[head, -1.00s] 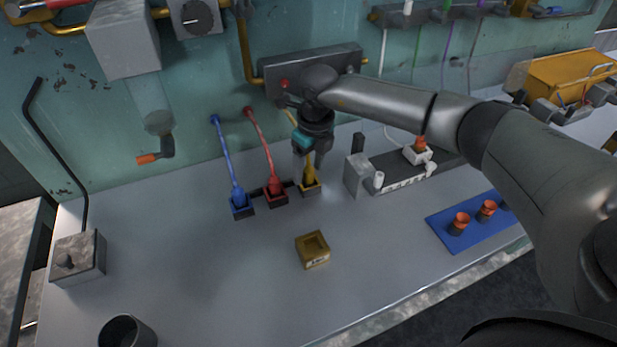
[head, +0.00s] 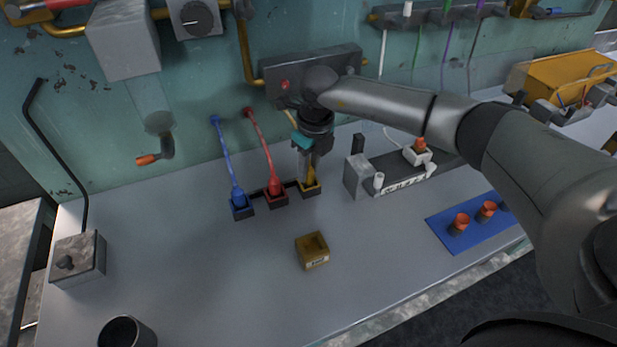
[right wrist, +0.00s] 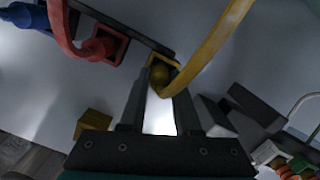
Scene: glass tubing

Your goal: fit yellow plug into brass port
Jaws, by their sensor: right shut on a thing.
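The yellow plug (head: 309,182) sits upright in the right-hand socket of a dark holder, its yellow cord running up behind my gripper. My right gripper (head: 308,175) points down at it and is shut on it. In the right wrist view the plug (right wrist: 162,73) shows between the fingertips (right wrist: 163,80), still inside its yellow-rimmed socket. The brass port (head: 312,250) is a square block with an opening on top, standing on the bench in front of the holder. It also shows in the right wrist view (right wrist: 93,122). My left gripper is not in view.
A blue plug (head: 239,202) and a red plug (head: 275,188) sit in the holder to the left. A grey device (head: 390,174) stands close on the right. A blue mat (head: 455,238) with orange pieces lies farther right. The bench around the brass port is clear.

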